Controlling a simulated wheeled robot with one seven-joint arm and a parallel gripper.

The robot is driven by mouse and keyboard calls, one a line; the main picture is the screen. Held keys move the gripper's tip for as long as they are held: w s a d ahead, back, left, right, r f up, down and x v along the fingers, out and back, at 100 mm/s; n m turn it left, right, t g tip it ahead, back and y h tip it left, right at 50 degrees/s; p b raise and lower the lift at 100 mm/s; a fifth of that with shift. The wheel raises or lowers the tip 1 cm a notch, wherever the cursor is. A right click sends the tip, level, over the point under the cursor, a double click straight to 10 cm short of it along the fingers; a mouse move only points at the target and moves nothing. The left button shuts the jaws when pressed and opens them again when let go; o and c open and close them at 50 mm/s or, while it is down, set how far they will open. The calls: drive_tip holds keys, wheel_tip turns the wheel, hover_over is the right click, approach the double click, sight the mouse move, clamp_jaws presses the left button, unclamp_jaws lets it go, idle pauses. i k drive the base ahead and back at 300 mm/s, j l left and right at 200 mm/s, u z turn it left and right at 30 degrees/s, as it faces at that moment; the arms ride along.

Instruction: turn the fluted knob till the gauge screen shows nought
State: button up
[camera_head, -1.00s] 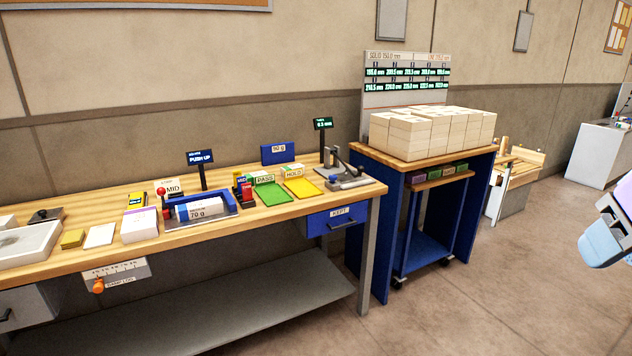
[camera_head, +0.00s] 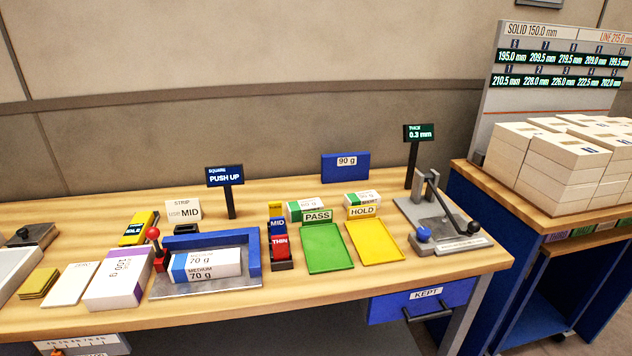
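The gauge screen (camera_head: 419,132) is a small dark display on a post at the back right of the bench. It reads 0.3 mm under a small heading that looks like THICK. The grey gauge (camera_head: 436,210) stands on a flat plate in front of it, with a lever arm ending in a dark ball (camera_head: 473,228). A small blue knob (camera_head: 424,235) sits at the front left of the gauge base. Its fluting is too small to make out. My gripper is not in view.
Yellow (camera_head: 377,245) and green (camera_head: 326,250) trays lie left of the gauge, with small packs behind. A blue fixture (camera_head: 255,250) holds a 70 g ream. A blue KEPT drawer (camera_head: 420,301) is below the bench edge. A ream stack (camera_head: 548,170) stands on the right.

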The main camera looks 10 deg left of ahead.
sight(424, 233)
drive_tip(key=i+u, duration=0.35)
drive_tip(key=i+l+u, duration=0.2)
drive_tip(key=i+u, duration=0.15)
drive_tip(key=i, duration=0.2)
